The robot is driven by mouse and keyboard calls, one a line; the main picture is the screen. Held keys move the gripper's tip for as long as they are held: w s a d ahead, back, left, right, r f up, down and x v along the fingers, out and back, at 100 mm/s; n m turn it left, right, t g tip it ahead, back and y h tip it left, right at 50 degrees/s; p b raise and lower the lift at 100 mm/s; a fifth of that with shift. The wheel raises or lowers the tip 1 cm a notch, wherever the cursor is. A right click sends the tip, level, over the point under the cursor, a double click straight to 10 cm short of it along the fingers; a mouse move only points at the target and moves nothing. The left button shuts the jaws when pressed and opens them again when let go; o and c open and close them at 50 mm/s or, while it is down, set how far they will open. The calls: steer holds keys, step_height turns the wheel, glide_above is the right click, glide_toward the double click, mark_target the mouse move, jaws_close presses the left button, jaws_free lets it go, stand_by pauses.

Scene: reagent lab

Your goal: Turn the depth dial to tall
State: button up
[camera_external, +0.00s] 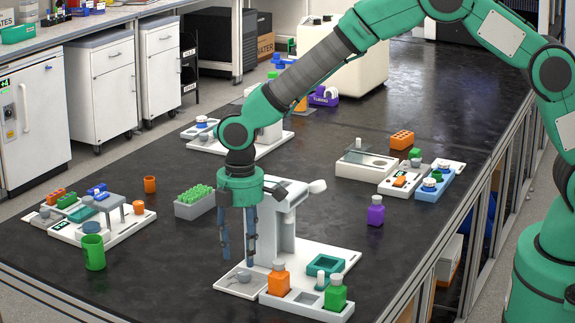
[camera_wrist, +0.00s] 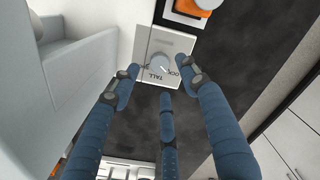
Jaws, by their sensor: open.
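The depth dial (camera_wrist: 159,63) is a round grey knob on a light plate (camera_wrist: 178,42) in the wrist view. A white pointer line on the knob points to the lower right of the picture, between the upside-down TALL label (camera_wrist: 155,76) and a label at right that seems to read LOCK. A third label at left is partly hidden by a finger. In the external view the dial plate (camera_external: 233,287) is at the device's front left. My gripper (camera_external: 238,258) points down above it, blue fingers spread and empty; the fingers (camera_wrist: 160,82) surround the dial's near side. Contact cannot be told.
A white device column (camera_external: 284,222) stands right behind my gripper. An orange bottle (camera_external: 278,281) and a green bottle (camera_external: 335,295) stand in the tray right of the dial. A green tube rack (camera_external: 195,203) and green cup (camera_external: 94,253) are left. Bare black bench lies left of the dial.

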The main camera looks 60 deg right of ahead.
mark_target(243, 272)
steer(key=shift+f+b, duration=0.4)
steer(key=shift+f, duration=2.1)
jaws_close()
